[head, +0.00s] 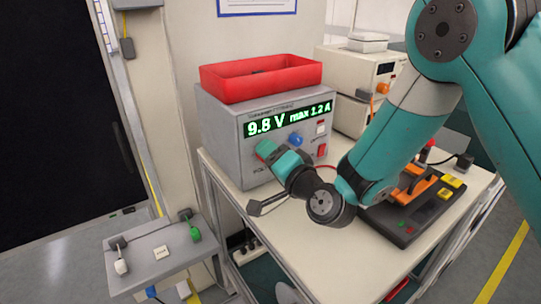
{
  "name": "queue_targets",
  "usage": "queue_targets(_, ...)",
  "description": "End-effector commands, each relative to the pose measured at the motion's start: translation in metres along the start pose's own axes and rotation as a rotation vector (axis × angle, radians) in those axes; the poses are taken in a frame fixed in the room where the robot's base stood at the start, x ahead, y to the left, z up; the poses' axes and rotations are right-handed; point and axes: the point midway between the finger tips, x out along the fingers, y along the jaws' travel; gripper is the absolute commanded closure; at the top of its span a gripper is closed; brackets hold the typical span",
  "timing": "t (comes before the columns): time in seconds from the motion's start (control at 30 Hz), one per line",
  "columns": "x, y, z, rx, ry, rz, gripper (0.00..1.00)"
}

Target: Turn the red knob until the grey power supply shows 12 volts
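The grey power supply (222,130) stands on the trolley top. Its lit green display (288,119) reads 9.8 V, max 1.2 A. A blue knob (295,139) sits to the right of my gripper.
An empty-looking red tray (261,78) lies on the supply. A beige instrument with an orange knob (382,88) stands behind right. A dark device with yellow buttons (405,224) is at the right. The trolley's front top (300,238) is clear.

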Motion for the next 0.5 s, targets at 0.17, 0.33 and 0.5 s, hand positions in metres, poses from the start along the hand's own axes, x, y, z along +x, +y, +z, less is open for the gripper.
queue_targets(0.17, 0.0000, -0.0003, 0.0002, 0.000, -0.001, 0.000, 0.84)
queue_targets(0.33, 0.0000, -0.0002, 0.0003, 0.009, -0.001, 0.000, 0.84)
queue_targets(0.5, 0.0000, -0.0001, 0.0004, 0.058, -0.002, 0.000, 0.84)
